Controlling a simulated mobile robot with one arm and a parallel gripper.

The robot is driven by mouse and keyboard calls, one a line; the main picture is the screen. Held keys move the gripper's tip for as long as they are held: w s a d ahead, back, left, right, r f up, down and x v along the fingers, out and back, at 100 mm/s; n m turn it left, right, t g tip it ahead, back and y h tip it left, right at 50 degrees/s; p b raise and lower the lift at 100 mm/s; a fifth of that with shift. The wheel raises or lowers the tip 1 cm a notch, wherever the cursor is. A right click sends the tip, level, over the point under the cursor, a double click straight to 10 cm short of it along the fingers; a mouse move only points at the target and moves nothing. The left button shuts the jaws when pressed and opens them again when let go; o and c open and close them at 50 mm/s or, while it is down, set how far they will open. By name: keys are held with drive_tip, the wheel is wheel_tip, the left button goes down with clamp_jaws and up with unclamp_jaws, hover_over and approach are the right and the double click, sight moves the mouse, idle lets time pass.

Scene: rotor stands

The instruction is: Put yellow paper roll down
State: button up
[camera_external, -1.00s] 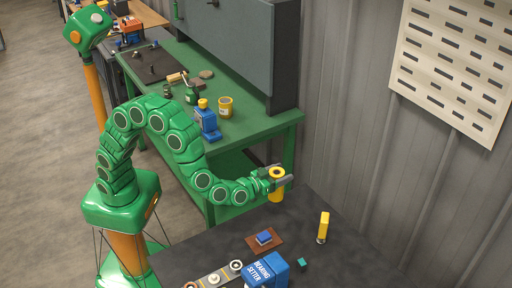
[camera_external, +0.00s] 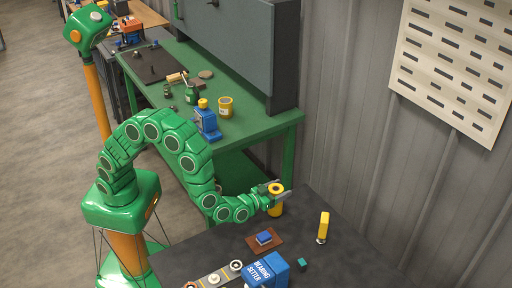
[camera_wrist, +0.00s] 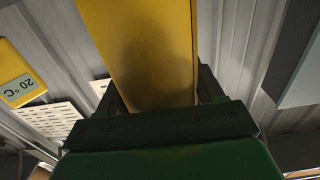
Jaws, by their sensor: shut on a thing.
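The yellow paper roll (camera_external: 276,207) is a short upright cylinder with a dark hole in its top. My gripper (camera_external: 278,193) is shut on it, with the fingers on either side. In the wrist view the roll (camera_wrist: 140,50) fills the upper middle between the two dark fingers (camera_wrist: 157,92). Its lower end is not seen there.
On the dark table are a brown pad with a blue block (camera_external: 264,238), a yellow upright tool (camera_external: 323,227), a small teal cube (camera_external: 302,265) and a blue bearing setter (camera_external: 267,271). The surface between roll and yellow tool is clear. A green workbench (camera_external: 255,125) stands behind.

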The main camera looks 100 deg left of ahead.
drive_tip(key=shift+f, duration=0.25)
drive_tip(key=shift+f, duration=0.1)
drive_tip(key=o, duration=1.1)
drive_tip(key=shift+o, duration=0.2)
drive_tip(key=v, duration=1.2)
